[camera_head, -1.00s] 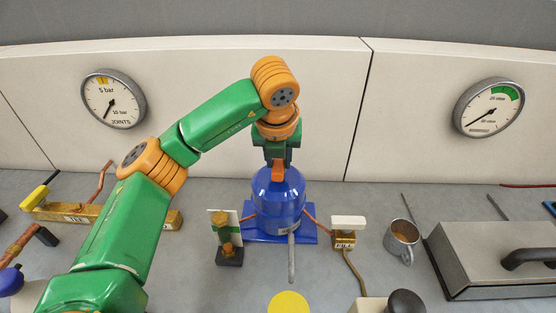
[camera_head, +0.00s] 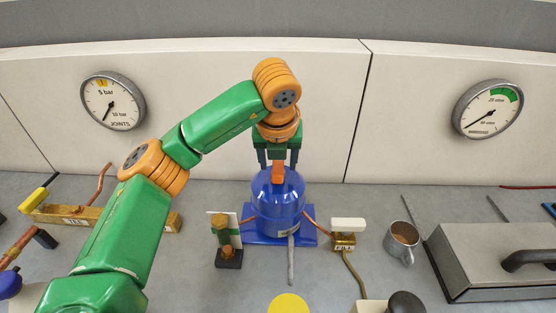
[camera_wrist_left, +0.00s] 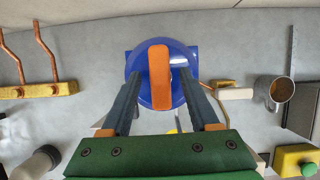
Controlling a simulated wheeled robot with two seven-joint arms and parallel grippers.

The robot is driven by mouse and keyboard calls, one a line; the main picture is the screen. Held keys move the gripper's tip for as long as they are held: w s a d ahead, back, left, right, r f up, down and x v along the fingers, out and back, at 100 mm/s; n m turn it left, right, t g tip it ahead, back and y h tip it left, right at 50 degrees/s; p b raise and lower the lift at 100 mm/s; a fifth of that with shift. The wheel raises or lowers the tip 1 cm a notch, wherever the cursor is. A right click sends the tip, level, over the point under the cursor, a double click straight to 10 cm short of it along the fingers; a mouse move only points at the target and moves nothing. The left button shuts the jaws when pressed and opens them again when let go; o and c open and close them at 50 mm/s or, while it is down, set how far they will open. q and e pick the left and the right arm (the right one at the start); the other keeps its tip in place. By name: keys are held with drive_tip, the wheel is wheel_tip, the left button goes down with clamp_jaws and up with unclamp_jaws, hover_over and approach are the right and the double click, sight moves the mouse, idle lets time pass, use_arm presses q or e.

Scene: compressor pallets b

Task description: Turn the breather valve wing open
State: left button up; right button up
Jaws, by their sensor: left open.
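The orange breather valve wing (camera_head: 278,174) stands on top of the blue compressor tank (camera_head: 277,207). In the left wrist view the wing (camera_wrist_left: 159,78) is a long orange bar running up and down the picture across the round blue top (camera_wrist_left: 138,88). My left gripper (camera_head: 278,158) points down at the tank top with its jaws open. In the left wrist view its two fingertips (camera_wrist_left: 160,76) lie left and right of the wing, with a gap on each side. I cannot tell the exact height of the tips against the wing. My right gripper is not in view.
A brass post on a black base (camera_head: 226,246) stands left of the tank. A brass valve with a white handle (camera_head: 346,232) and a metal mug (camera_head: 402,243) stand to the right. A grey lidded box (camera_head: 480,250) is farther right. A brass manifold (camera_head: 95,215) lies at left.

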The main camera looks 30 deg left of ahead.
sight(277, 173)
use_arm(q)
drive_tip(key=v, duration=0.7)
